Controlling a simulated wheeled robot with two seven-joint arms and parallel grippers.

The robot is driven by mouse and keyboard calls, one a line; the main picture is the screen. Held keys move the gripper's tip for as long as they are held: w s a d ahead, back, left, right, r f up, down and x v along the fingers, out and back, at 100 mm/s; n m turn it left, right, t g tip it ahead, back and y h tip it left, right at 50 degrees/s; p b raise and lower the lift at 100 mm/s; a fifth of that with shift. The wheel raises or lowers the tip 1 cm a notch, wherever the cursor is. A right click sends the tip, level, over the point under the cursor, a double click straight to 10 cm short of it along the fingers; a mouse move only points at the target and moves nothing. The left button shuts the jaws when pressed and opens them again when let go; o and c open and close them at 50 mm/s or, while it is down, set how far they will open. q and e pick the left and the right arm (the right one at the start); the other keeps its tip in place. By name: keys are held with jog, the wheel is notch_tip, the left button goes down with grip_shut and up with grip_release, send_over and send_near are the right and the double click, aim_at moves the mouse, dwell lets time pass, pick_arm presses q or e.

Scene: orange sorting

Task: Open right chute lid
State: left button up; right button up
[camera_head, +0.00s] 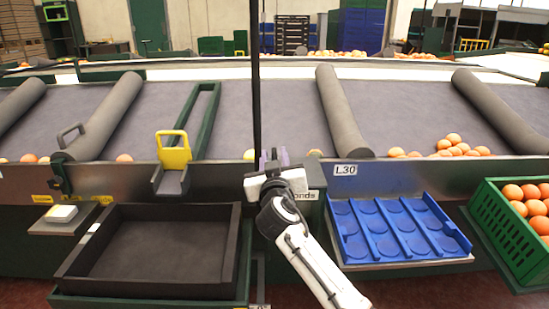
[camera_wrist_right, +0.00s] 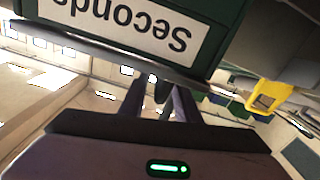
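My right gripper (camera_head: 274,157) is at the front rail beside the thin black pole, above a dark green box with a white label ending in "onds". In the right wrist view the label (camera_wrist_right: 125,28) reads "Seconds", upside down. My gripper's two purple fingers (camera_wrist_right: 160,102) stand apart there, with a small dark shape between them that I cannot identify. The right chute lid cannot be clearly made out; my gripper and wrist cover that spot. A yellow handle (camera_head: 174,150) stands at the chute to the left, and also shows in the wrist view (camera_wrist_right: 268,96). My left gripper is not in view.
A black tray (camera_head: 240,240) stands at the front left. A blue tray (camera_head: 455,232) lies right of my arm, beside a green crate (camera_head: 493,217) of oranges. The vertical black pole (camera_head: 256,80) rises close to my gripper. Oranges lie along the grey belt.

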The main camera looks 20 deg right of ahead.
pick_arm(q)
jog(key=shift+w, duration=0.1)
pick_arm(e)
jog(key=shift+w, duration=0.1)
grip_shut()
jog(key=shift+d+r, duration=0.1)
